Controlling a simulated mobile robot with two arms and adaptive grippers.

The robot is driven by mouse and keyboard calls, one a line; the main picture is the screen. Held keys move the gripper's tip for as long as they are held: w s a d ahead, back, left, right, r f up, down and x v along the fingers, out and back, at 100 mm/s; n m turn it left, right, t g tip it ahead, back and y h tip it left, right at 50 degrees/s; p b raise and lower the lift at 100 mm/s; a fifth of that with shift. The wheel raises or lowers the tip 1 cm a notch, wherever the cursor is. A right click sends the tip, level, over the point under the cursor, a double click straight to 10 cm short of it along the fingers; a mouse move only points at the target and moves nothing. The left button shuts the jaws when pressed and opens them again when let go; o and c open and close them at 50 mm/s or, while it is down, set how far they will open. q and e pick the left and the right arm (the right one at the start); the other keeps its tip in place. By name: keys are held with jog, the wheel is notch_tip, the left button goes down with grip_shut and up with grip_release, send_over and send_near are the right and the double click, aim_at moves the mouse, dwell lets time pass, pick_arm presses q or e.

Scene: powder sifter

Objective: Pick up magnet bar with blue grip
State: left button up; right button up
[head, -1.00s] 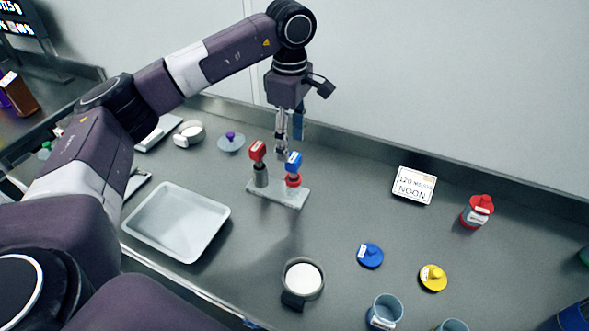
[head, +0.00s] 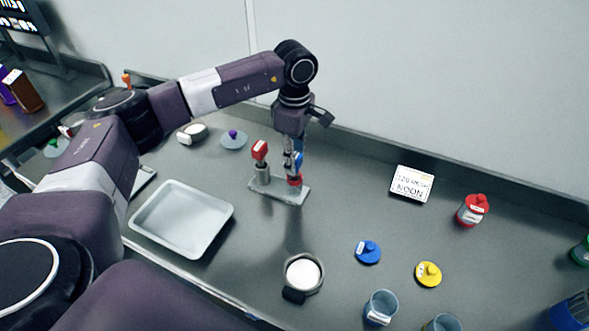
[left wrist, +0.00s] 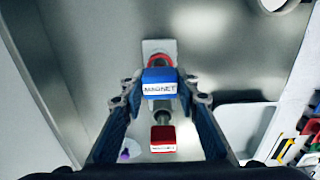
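The magnet bar with the blue grip (head: 299,159) stands upright in the stand (head: 262,186), at its right end, with a red collar below it. In the left wrist view its blue grip (left wrist: 160,83), labelled MAGNET, is between my fingers. My left gripper (head: 293,165) points down over it. The fingers are spread on either side of the grip, with what looks like a small gap each side; contact is hard to tell. The magnet bar with the red grip (head: 260,151) stands at the stand's left end. My right gripper is not in view.
A white tray (head: 154,237) lies left of the stand, and a white-filled bowl (head: 303,273) is in front. Blue (head: 368,252) and yellow (head: 429,274) lids, a red-lidded jar (head: 472,210) and a sign (head: 412,184) are to the right. The wall is close behind.

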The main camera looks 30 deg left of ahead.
pick_arm(q)
grip_shut()
jog(key=shift+w+r, duration=0.1)
jog(key=shift+r, duration=0.1)
